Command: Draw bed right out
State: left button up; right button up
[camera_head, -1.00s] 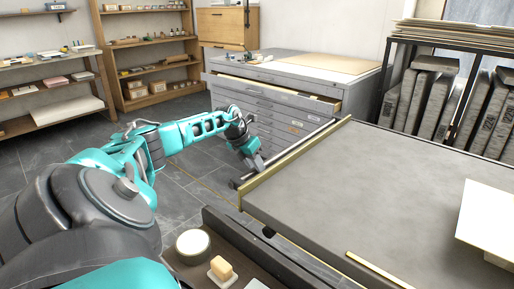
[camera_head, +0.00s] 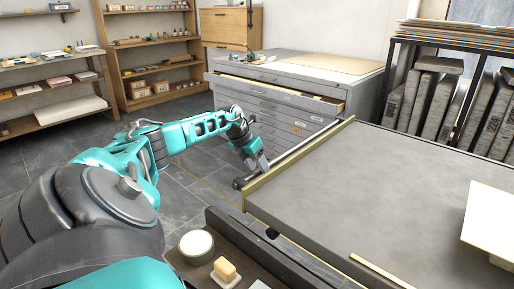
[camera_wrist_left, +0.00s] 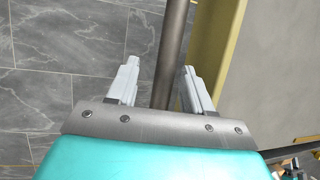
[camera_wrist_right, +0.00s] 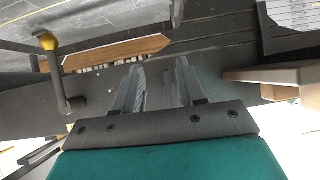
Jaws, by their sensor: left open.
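The press bed (camera_head: 360,195) is a wide, flat grey slab with a brass-coloured strip (camera_head: 300,165) along its left end. A dark round bar (camera_head: 303,148) runs alongside that strip, just outside it. My left gripper (camera_head: 262,170) is at the near part of this bar. In the left wrist view my left gripper (camera_wrist_left: 160,68) is open, with the bar (camera_wrist_left: 172,45) passing between its two fingers and a gap on both sides. My right gripper (camera_wrist_right: 155,68) shows only in its own wrist view; it is open, with nothing between its fingers.
A grey flat-file cabinet (camera_head: 265,115) with its top drawer partly open stands beyond the bed. A white sheet (camera_head: 490,215) lies on the bed's right side. A dark side ledge (camera_head: 240,255) holds a round tin (camera_head: 196,243) and a small block. Tiled floor left of the bed is clear.

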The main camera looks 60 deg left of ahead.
pick_arm(q)
jog(key=p+v, duration=0.2)
jog(key=v, duration=1.1)
jog(key=shift+w, duration=0.1)
